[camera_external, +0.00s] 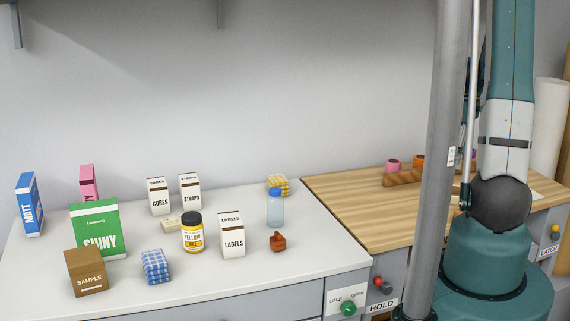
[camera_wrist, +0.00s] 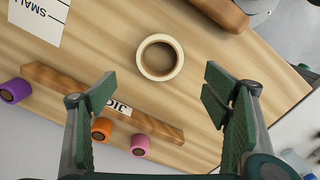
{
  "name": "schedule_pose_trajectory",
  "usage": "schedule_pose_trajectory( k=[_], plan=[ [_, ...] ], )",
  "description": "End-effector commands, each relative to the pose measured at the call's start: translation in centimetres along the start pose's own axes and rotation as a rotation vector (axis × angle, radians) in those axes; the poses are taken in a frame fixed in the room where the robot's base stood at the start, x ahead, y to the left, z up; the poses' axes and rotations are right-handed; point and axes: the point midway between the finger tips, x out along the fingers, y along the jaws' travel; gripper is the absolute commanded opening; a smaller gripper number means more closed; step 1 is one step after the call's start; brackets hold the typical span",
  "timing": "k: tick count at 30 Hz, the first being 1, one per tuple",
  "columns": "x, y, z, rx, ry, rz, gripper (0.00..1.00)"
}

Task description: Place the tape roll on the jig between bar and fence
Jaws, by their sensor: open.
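A cream tape roll (camera_wrist: 160,57) lies flat on the wooden bench top in the wrist view, its hole facing up. A long brown wooden bar (camera_wrist: 60,82) with a label reading JIG (camera_wrist: 118,107) lies below and left of it. The bar also shows in the external view (camera_external: 402,179). A thicker brown wooden piece (camera_wrist: 222,10) is at the top edge; I cannot tell whether it is the fence. My gripper (camera_wrist: 156,93) is open and empty, its fingertips apart just below the roll in the picture. The gripper is hidden in the external view.
Purple (camera_wrist: 14,91), orange (camera_wrist: 102,129) and pink (camera_wrist: 140,145) rolls stand along the bar's lower side. A paper reading SMALL (camera_wrist: 40,18) lies upper left. The white counter (camera_external: 320,260) holds boxes, a yellow jar (camera_external: 192,233) and a bottle (camera_external: 275,208). Bench wood around the cream roll is clear.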

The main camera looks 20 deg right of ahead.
Motion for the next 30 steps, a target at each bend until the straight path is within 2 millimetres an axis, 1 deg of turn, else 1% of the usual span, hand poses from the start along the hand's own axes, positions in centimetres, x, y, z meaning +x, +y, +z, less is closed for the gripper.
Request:
schedule_pose_trajectory(
  k=[4, 26, 30],
  plan=[
    [-0.4, 0.03, -0.01, 0.0, 0.0, 0.0, 0.76],
    [-0.42, -0.01, -0.02, 0.0, 0.0, 0.0, 0.76],
    [-0.77, -0.32, -0.26, 0.003, 0.003, 0.005, 0.76]
  ],
)
